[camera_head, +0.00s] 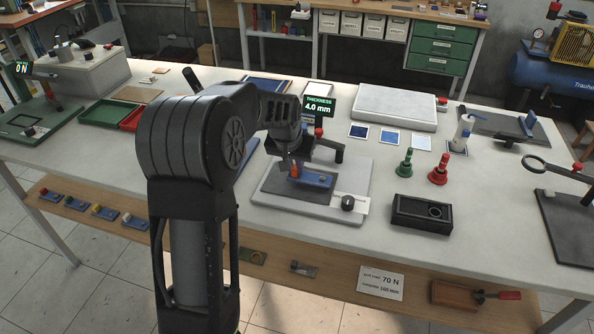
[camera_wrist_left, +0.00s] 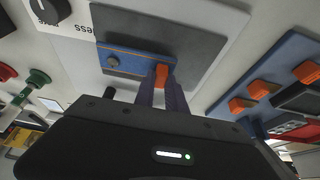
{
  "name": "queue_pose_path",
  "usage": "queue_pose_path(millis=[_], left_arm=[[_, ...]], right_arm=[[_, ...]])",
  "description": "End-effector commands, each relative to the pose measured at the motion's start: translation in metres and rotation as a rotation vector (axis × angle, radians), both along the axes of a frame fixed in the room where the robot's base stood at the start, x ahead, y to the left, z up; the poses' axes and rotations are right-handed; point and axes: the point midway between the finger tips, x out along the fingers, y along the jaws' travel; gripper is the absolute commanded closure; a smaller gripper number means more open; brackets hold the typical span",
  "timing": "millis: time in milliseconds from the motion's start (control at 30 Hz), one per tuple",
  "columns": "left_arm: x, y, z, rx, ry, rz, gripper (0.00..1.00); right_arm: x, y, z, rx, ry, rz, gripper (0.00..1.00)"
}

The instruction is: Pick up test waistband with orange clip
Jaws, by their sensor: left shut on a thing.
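The test waistband (camera_head: 318,181), a short dark blue strip with a thin orange edge line and a round button, lies on the dark plate of the thickness gauge (camera_head: 340,208). The orange clip (camera_head: 294,170) is at one end of it. In the left wrist view the waistband (camera_wrist_left: 130,64) and the clip (camera_wrist_left: 162,75) show past the fingertips. My left gripper (camera_head: 292,163) points down and is shut on the orange clip; its fingers (camera_wrist_left: 161,88) hide part of the clip. My right gripper is not in view.
The gauge display (camera_head: 318,106) reads 4.0 mm. A green stamp (camera_head: 404,165), a red stamp (camera_head: 438,168) and a black box (camera_head: 421,214) stand to the right. A blue tray with orange clips (camera_wrist_left: 263,89) is at the right of the wrist view. A lower shelf (camera_head: 390,288) runs below.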

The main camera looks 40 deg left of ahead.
Motion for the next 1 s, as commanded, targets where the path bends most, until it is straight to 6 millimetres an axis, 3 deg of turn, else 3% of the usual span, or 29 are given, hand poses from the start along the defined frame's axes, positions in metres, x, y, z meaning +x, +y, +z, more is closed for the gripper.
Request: queue_pose_path(millis=[433,600,1000], left_arm=[[0.001,0.000,0.079,0.000,-0.004,0.001,1.00],[0.000,0.000,0.088,0.000,-0.001,0.001,1.00],[0.000,0.000,0.087,0.000,-0.001,0.001,1.00]], right_arm=[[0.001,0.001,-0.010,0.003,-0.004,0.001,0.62],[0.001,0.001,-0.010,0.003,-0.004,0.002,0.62],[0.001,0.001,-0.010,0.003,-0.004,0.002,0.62]])
